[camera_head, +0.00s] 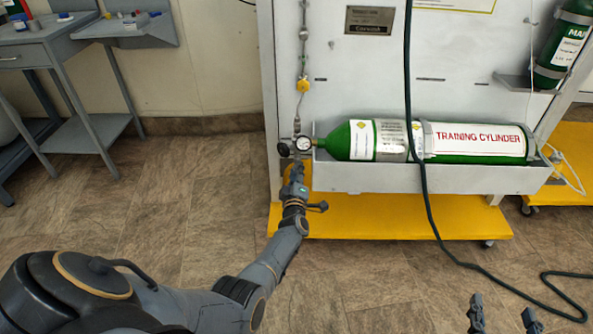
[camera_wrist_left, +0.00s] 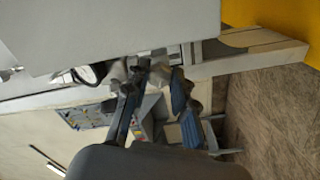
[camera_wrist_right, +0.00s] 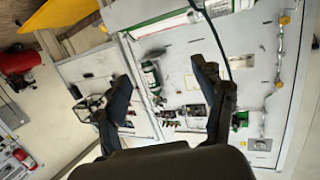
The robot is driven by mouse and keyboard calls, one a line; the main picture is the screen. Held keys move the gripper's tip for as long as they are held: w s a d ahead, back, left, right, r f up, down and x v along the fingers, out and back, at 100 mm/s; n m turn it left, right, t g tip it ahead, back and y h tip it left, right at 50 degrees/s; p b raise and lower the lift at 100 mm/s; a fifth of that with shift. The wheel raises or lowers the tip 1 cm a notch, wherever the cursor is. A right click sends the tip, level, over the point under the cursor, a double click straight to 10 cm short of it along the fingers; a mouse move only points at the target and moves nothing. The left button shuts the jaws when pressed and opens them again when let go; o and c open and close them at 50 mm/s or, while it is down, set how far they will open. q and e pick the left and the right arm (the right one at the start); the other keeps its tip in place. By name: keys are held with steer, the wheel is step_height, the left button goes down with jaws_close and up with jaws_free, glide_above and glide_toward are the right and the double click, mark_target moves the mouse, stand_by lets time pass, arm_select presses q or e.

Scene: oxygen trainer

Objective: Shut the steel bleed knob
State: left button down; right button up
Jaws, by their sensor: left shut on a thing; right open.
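My left gripper (camera_head: 296,168) is at the left end of the tray, just below the pressure gauge (camera_head: 303,143). In the left wrist view its fingers (camera_wrist_left: 154,88) close around a small grey metal part, the steel bleed knob (camera_wrist_left: 152,74), which is partly hidden by the fingertips. The gripper hides the knob in the head view. The green training cylinder (camera_head: 455,142) lies in the tray to the right of the gauge. My right gripper (camera_head: 503,318) is open and empty, low at the right; its spread fingers also show in the right wrist view (camera_wrist_right: 162,85).
A black round knob (camera_head: 283,149) sits left of the gauge, and a yellow fitting (camera_head: 303,85) is on the pipe above. A dark hose (camera_head: 425,200) hangs across the cylinder to the floor. The yellow base (camera_head: 400,223) juts out below.

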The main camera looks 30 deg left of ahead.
arm_select(q)
steer(key=shift+m+p, duration=0.9)
steer(key=shift+m, duration=6.7)
arm_select(e)
steer(key=s+d+f+g+h, duration=0.1)
steer(key=s+d+f+g, duration=0.1)
steer(key=s+f+g, duration=0.3)
steer(key=shift+d+f+h, duration=0.25)
steer(key=shift+f+h, duration=0.15)
steer(key=shift+f, duration=0.9)
arm_select(q)
steer(key=shift+f, duration=0.1)
steer(key=c, duration=1.1)
jaws_free()
arm_select(e)
steer(key=shift+f, duration=0.1)
steer(key=shift+s, duration=0.1)
arm_select(q)
steer(key=v, duration=0.7)
steer(key=shift+s, duration=0.25)
steer(key=shift+d, duration=0.15)
